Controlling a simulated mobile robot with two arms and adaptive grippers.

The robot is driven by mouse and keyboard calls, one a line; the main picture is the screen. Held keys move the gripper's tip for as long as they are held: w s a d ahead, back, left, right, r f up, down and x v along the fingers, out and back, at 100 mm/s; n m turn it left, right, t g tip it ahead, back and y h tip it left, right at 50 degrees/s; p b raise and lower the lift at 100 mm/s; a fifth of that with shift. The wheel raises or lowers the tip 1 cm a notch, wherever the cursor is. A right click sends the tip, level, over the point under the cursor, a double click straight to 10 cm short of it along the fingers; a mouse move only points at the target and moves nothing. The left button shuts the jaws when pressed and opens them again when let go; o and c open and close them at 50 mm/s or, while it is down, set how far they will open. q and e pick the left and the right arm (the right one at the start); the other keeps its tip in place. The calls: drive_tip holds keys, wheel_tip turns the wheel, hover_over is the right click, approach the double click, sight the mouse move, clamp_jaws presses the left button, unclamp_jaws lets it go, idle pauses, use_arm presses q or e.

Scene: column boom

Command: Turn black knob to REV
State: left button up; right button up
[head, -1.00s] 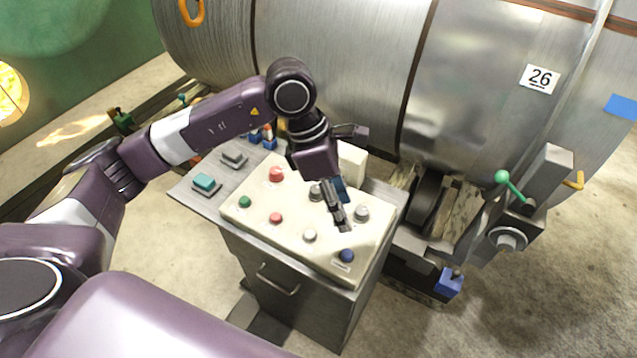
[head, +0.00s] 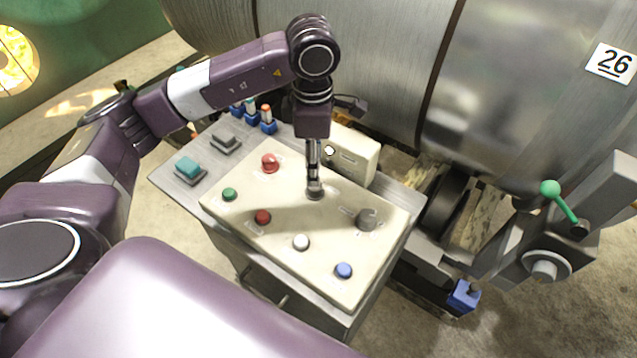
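The cream control panel (head: 325,245) sits on a grey metal cabinet in the middle of the head view. A dark round knob (head: 315,194) is at the panel's upper middle, partly hidden by my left gripper (head: 314,184). The gripper points down, with its fingertips at or just above this knob; I cannot tell whether they touch it. The fingers are seen edge-on, so their opening is unclear. A second, dark grey knob (head: 367,218) stands uncovered to the right. The labels are too small to read. My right gripper is not in view.
The panel also has a red button (head: 270,162), a green button (head: 229,194), a dark red button (head: 262,217), a white button (head: 301,242) and a blue button (head: 344,270). A cream box (head: 352,160) stands behind. A green-knobbed lever (head: 550,188) is at right.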

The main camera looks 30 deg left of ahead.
sight(315, 189)
use_arm(q)
drive_tip(key=shift+f, duration=0.55)
wheel_tip(315, 189, down, 6)
drive_tip(key=shift+s+r+p, duration=0.1)
drive_tip(key=shift+r+p, duration=0.1)
drive_tip(key=shift+p, duration=0.85)
drive_tip(key=shift+a+f, duration=0.1)
drive_tip(key=shift+f, duration=0.3)
drive_tip(key=c, duration=1.2)
